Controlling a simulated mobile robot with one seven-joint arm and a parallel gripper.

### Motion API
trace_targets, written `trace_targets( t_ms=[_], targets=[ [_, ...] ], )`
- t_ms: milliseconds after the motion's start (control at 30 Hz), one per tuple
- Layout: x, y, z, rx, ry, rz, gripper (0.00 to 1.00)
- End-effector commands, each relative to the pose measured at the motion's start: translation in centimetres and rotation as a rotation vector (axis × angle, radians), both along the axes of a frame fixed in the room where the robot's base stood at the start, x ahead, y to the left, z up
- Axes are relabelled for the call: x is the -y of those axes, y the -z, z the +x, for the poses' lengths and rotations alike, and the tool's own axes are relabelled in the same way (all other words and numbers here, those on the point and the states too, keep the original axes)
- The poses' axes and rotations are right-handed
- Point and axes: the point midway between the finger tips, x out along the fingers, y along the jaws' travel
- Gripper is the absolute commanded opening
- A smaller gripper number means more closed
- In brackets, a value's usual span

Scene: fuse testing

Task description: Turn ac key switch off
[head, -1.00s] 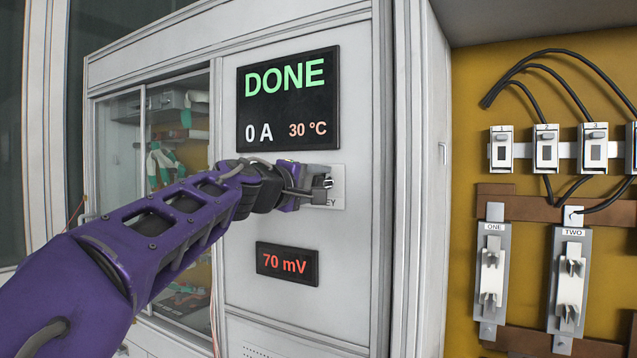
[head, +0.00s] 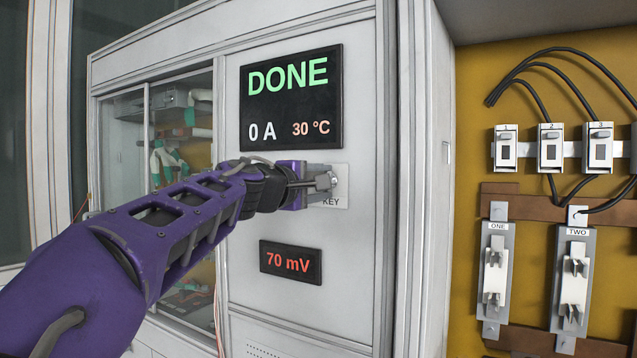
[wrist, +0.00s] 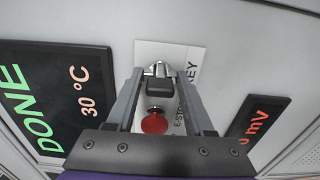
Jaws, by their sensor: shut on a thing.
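The AC key switch is on a white plate labelled KEY (head: 336,201) on the cabinet front, below the large display. In the wrist view, the dark key head (wrist: 160,87) sits between the fingertips, with silver metal of the switch behind it against the plate (wrist: 180,53). My gripper (head: 328,182) is at the switch and shut on the key; it also shows in the wrist view (wrist: 159,80). The fingers hide most of the key in the head view.
A red E-stop button (wrist: 154,123) shows between the fingers in the wrist view. A DONE display (head: 291,97) is above and a 70 mV display (head: 290,262) below. Fuse holders (head: 495,275) and breakers (head: 551,148) are on the panel at right.

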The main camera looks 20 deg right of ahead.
Motion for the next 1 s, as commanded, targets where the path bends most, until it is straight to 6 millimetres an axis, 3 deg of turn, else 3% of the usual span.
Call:
trace_targets(
  t_ms=[267,300,433,767,1000],
  targets=[
    [0.0,0.1,0.0,-0.004,0.001,-0.001,0.0],
    [0.0,0.1,0.0,-0.004,0.001,-0.001,0.58],
    [0.0,0.0,0.0,-0.003,0.001,-0.001,0.81],
    [-0.1,0.0,0.0,-0.002,0.0,-0.001,0.82],
    [-2.2,0.1,-1.3,-0.002,-0.003,-0.001,0.82]
  ],
)
